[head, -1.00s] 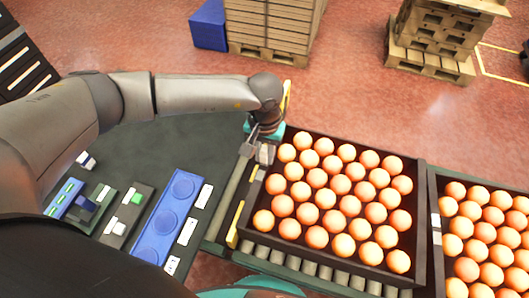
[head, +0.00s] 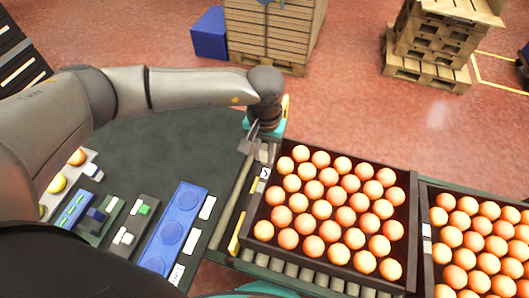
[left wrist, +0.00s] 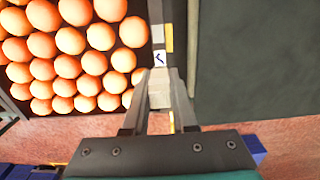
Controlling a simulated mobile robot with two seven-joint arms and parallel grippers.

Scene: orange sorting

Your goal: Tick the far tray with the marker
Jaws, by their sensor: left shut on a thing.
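The tray of oranges in the middle (head: 330,262) is a dark crate on a roller conveyor. Its left rim bears a small white label (head: 265,173) with a dark tick; the tick also shows on the label in the left wrist view (left wrist: 160,58). My left gripper (head: 256,142) is at the tray's far left corner, just beyond the label. In the left wrist view its fingers (left wrist: 159,100) are shut on a pale, blocky thing (left wrist: 160,88), apparently the marker; its tip is hard to make out. My right gripper is not in view.
A second orange tray (head: 427,262) stands close on the right. A dark green table (head: 150,150) at left holds a blue holder with round recesses (head: 172,235) and small blocks. Wooden pallets (head: 437,50) and a blue box (head: 209,33) stand on the red floor behind.

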